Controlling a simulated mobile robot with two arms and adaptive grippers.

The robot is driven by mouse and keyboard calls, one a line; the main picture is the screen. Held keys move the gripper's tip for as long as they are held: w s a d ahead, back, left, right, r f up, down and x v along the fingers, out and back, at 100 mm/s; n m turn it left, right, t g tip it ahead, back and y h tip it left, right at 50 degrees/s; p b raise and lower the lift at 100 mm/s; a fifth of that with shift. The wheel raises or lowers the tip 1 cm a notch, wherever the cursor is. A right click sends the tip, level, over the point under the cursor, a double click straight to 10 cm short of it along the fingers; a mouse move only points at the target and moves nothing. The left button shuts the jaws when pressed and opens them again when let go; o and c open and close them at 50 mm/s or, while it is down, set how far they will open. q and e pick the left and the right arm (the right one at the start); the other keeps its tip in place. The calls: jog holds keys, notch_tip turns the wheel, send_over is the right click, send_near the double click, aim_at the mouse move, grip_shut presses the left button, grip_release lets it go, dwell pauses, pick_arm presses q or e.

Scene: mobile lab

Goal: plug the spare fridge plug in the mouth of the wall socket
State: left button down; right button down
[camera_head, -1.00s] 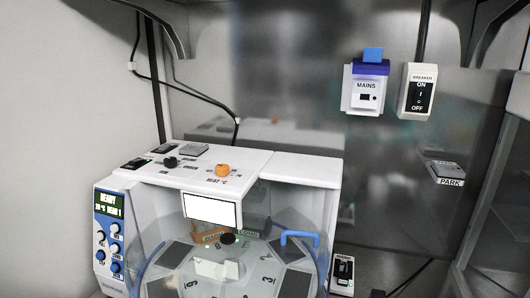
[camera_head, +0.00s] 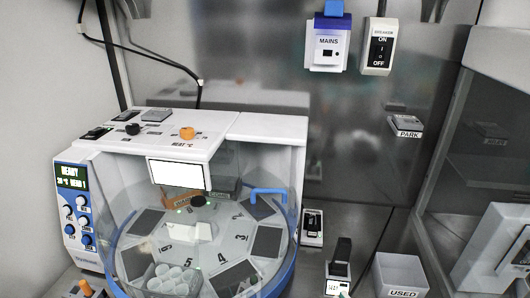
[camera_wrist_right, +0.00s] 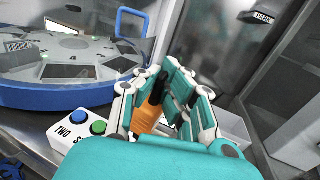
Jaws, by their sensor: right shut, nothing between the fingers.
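The wall socket (camera_head: 328,45), a white and blue unit marked MAINS with a raised blue piece on top, is on the back wall in the head view. A small dark opening shows on its front. I cannot identify the spare fridge plug with certainty. An orange and black object (camera_wrist_right: 147,115) shows between and beyond the teal fingers of my right gripper (camera_wrist_right: 163,72) in the right wrist view, partly hidden by them. My right gripper is shut and holds nothing. Neither gripper is visible in the head view.
A breaker (camera_head: 380,47) hangs right of the socket. A PARK holder (camera_head: 406,124) is lower right. A white machine with a clear round drum (camera_head: 262,128) fills the left. A USED bin (camera_head: 400,275) stands front right. A two-button box (camera_wrist_right: 88,130) is beside my right gripper.

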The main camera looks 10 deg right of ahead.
jog(key=shift+w+a+r+y, duration=0.25)
jog(key=shift+w+a+r, duration=2.25)
jog(key=shift+a+r, duration=1.8)
jog(key=shift+w+a+r+y, duration=0.25)
jog(key=shift+w+a+r, duration=2.55)
jog(key=shift+a, duration=2.45)
jog(key=s+d+f+n+g+y, duration=0.1)
jog(key=f+n+g+y, duration=0.3)
jog(key=n+g+y, duration=0.4)
jog(key=s+d+f+n+g+y, duration=0.2)
jog(key=d+f+n+g+y, duration=0.2)
jog(key=n+g+y, duration=0.5)
jog(key=shift+s+f+n, duration=0.25)
jog(key=shift+f+n, duration=0.05)
jog(key=shift+f, duration=0.3)
